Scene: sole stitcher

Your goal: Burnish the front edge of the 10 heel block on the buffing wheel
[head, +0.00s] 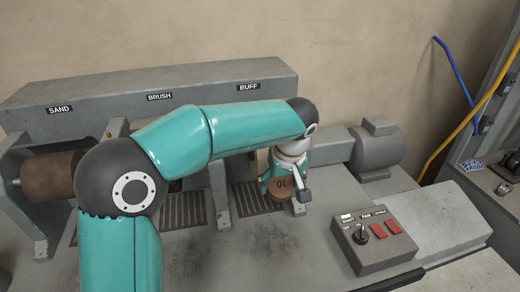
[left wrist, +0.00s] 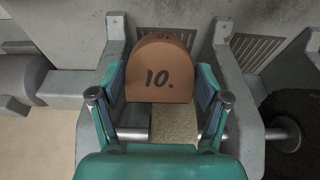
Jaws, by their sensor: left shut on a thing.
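The heel block (left wrist: 158,62) is brown, rounded at one end and marked 10. In the left wrist view it sits between the two fingers of my left gripper (left wrist: 161,85), which is shut on it. In the head view the block (head: 281,190) shows under my left gripper (head: 285,184), at the station labelled BUFF. The buffing wheel (left wrist: 174,124) is a tan, rough roller on a metal shaft, just beside the block's straight edge in the left wrist view. I cannot tell whether they touch. My arm and gripper hide the wheel in the head view. My right gripper is not in view.
A grey machine housing (head: 150,85) carries the SAND, BRUSH and BUFF labels. A brown sanding drum (head: 50,175) is at the left. A control box (head: 375,240) with a knob and red switches stands front right. A motor (head: 375,148) sits behind it. Grey uprights flank the station.

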